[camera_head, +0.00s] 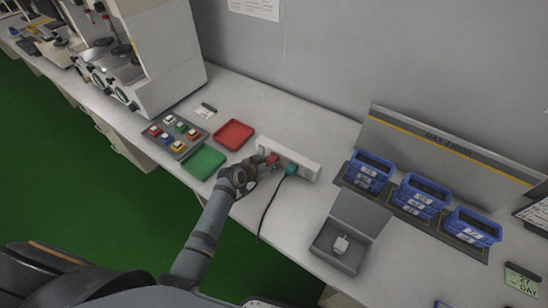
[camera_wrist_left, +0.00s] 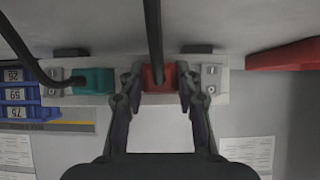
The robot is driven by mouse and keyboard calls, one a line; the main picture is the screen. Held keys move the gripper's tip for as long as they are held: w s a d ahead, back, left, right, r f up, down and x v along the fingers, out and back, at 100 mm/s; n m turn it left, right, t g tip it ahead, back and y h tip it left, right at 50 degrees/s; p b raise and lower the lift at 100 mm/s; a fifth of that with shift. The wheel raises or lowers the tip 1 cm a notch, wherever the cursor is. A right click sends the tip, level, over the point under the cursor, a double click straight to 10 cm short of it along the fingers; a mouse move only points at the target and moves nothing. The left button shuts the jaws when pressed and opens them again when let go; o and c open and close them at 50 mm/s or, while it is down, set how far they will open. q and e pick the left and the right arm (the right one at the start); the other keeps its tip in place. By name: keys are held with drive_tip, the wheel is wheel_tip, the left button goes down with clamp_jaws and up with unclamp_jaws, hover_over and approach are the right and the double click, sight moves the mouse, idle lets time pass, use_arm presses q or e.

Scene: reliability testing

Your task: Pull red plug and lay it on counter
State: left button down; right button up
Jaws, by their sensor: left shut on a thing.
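The red plug (camera_head: 271,158) sits at the front face of a white power strip (camera_head: 307,166) on the counter (camera_head: 235,83). In the left wrist view the red plug (camera_wrist_left: 158,79) is between the two fingers of my left gripper (camera_wrist_left: 159,88), which is shut on it. The plug is in line with the strip; I cannot tell how deep it sits. A black cable runs from it. My left gripper also shows in the head view (camera_head: 262,165), partly covering the plug. My right gripper is not in view.
A teal plug (camera_head: 291,169) with a black cable sits beside the red one. A red tray (camera_head: 233,135) and green tray (camera_head: 204,161) lie left. An open grey box (camera_head: 325,240) and several blue bins (camera_head: 420,195) stand right. Bare counter lies behind the strip.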

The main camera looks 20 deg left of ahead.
use_arm(q)
drive_tip(key=shift+s+a+r, duration=0.1)
drive_tip(key=shift+s+a, duration=0.15)
drive_tip(key=shift+s, duration=0.25)
drive_tip(key=shift+s+a+p, duration=0.25)
drive_tip(key=shift+s+p, duration=0.15)
drive_tip(key=shift+s, duration=0.35)
drive_tip(key=shift+s+a+p, duration=0.25)
drive_tip(key=shift+s+p, duration=0.15)
drive_tip(key=shift+s, duration=0.35)
drive_tip(key=shift+s, duration=0.1)
drive_tip(key=shift+a, duration=0.15)
drive_tip(key=shift+s+a+b, duration=0.2)
drive_tip(key=shift+s+a, duration=0.15)
drive_tip(key=shift+a, duration=0.9)
drive_tip(key=shift+s+a+b, duration=0.25)
drive_tip(key=shift+s+a, duration=0.05)
drive_tip(key=shift+a, duration=0.95)
drive_tip(key=shift+s+a+b, duration=0.2)
drive_tip(key=shift+s+a, duration=0.15)
drive_tip(key=shift+a, duration=0.9)
drive_tip(key=shift+f+b, duration=1.3)
drive_tip(key=shift+f, duration=0.05)
drive_tip(key=c, duration=0.9)
unclamp_jaws()
drive_tip(key=shift+o, duration=0.2)
